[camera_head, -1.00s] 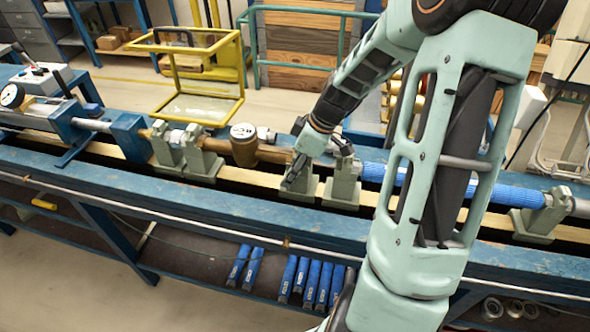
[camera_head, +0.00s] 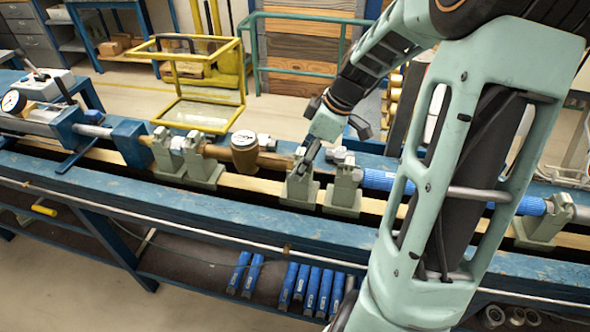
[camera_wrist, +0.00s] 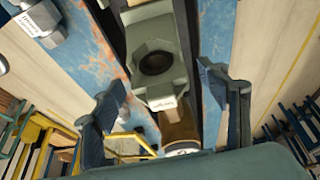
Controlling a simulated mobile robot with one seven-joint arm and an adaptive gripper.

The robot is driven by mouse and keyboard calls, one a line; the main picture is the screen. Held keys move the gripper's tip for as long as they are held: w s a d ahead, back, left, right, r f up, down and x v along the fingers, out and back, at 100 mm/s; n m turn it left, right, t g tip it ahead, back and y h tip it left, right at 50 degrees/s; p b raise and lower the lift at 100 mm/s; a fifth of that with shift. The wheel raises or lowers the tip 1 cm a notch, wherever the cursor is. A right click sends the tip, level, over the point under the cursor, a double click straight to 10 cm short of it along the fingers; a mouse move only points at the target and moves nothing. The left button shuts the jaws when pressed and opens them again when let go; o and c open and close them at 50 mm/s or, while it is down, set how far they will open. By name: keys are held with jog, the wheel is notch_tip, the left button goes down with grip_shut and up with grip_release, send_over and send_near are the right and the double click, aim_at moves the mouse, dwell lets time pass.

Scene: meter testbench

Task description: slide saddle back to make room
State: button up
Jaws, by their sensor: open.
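Grey-green saddles stand along the bench rail in the head view. My gripper (camera_head: 306,158) is at the top of one saddle (camera_head: 299,190), just right of the bronze meter (camera_head: 244,153). A neighbouring saddle (camera_head: 343,193) stands close on its right. In the wrist view my gripper (camera_wrist: 168,105) is open, with one dark finger on each side of a saddle (camera_wrist: 155,65) that has a dark round hole. I cannot tell whether the fingers touch it. Part of the meter (camera_wrist: 180,133) shows beyond the saddle, partly hidden by my gripper.
Two more saddles (camera_head: 203,172) stand left of the meter. A blue cylinder (camera_head: 380,180) lies right of the neighbouring saddle, partly hidden by my arm. Another saddle (camera_head: 541,228) holds its far end. A yellow frame (camera_head: 210,115) stands behind the bench.

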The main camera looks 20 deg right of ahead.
jog(key=shift+v, duration=2.2)
jog(key=shift+a, duration=0.1)
